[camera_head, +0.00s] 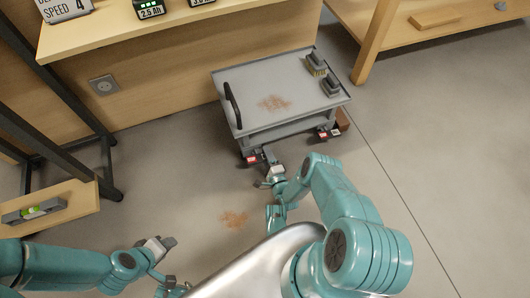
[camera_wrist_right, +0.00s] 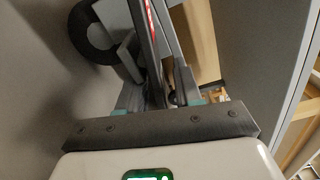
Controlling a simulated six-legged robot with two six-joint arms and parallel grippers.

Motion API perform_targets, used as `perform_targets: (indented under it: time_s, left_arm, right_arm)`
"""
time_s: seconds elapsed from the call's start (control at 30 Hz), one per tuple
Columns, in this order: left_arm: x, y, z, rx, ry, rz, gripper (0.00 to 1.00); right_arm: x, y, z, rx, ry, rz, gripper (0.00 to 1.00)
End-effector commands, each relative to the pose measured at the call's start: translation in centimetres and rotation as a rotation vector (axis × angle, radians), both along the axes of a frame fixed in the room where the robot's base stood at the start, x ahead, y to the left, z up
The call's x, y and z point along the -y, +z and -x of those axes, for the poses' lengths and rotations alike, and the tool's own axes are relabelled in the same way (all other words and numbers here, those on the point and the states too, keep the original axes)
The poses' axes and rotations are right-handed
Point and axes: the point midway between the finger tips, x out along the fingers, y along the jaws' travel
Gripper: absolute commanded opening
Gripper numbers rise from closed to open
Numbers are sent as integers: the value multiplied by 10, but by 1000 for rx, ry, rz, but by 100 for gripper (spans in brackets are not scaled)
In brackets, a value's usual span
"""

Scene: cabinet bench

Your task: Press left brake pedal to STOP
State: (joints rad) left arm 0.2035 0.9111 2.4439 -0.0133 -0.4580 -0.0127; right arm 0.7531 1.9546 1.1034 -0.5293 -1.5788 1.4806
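A grey cart (camera_head: 240,84) stands at the bench. Its left brake pedal (camera_head: 254,159), with a red and white label, sticks out low at the near left corner. The right brake pedal (camera_head: 327,134) is at the near right corner. My right gripper (camera_head: 267,154) is at the left pedal; its fingers appear shut, with no object seen between them. I cannot tell whether they touch the pedal. The right wrist view shows the fingers (camera_wrist_right: 162,60) close together by a red marking and a dark wheel (camera_wrist_right: 92,32). My left gripper (camera_head: 168,263) is low at the left, its opening unclear.
A wooden bench (camera_head: 140,40) is behind, a dark-framed shelf (camera_head: 52,208) at left. The floor (camera_head: 180,190) between is clear, with a brownish stain (camera_head: 234,218).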

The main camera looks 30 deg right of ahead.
Motion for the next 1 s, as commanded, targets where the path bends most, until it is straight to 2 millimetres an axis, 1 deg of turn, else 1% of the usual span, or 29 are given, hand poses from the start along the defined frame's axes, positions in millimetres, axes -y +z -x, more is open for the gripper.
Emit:
perform_targets:
  time_s: [0.17, 0.27, 0.3, 0.47, 0.53, 0.8, 0.9, 1.0]
  left_arm:
    - [0, 0, 0, 0, 0, 0, 44]
    - [0, 0, 0, 0, 0, 0, 44]
    - [0, 0, 0, 0, 0, 0, 44]
    - [0, 0, 0, 0, 0, 0, 44]
    - [0, 0, 0, 0, 0, 0, 44]
    - [0, 3, 1, -5, -1, 1, 44]
    - [0, 3, 2, -7, -1, 1, 44]
    - [0, 3, 2, -8, -1, 2, 44]
  right_arm:
    - [0, 0, 2, 0, 0, 0, 34]
    - [0, 0, 2, 0, 0, 0, 5]
    - [0, 0, 2, 0, 0, 0, 0]
    - [0, 0, 1, -2, -1, 6, 0]
    - [0, 2, 1, -10, -1, 41, 0]
    - [0, 13, -1, -83, 0, 339, 0]
    - [0, 15, -1, -98, 0, 403, 0]
    - [0, 15, -1, -102, -1, 424, 0]
